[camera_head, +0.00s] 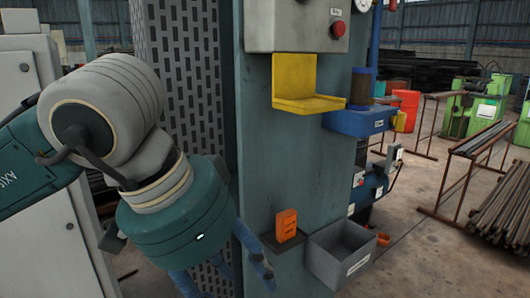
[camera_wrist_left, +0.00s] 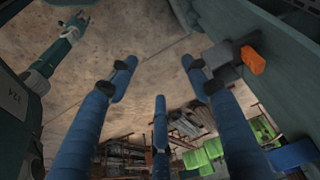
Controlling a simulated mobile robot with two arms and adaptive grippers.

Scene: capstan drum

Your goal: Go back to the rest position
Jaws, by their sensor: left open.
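My left gripper (camera_head: 218,272) hangs from the left arm at lower left in the head view, in front of the green column (camera_head: 262,150). Its blue fingers point down and are partly cut off by the frame edge. In the left wrist view the left gripper (camera_wrist_left: 158,78) has its blue fingers spread apart with nothing between them, above bare floor. At upper left of that view a teal limb (camera_wrist_left: 62,45) with a grey tip shows, perhaps my right arm; its jaw is too small to read. The right gripper does not show in the head view.
The column carries a yellow bracket (camera_head: 306,90), a blue holder (camera_head: 358,122), an orange box (camera_head: 286,224) and a grey bin (camera_head: 338,260), the last two close right of the left gripper. A grey cabinet (camera_head: 45,215) stands left. Racks with bars (camera_head: 495,205) stand right.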

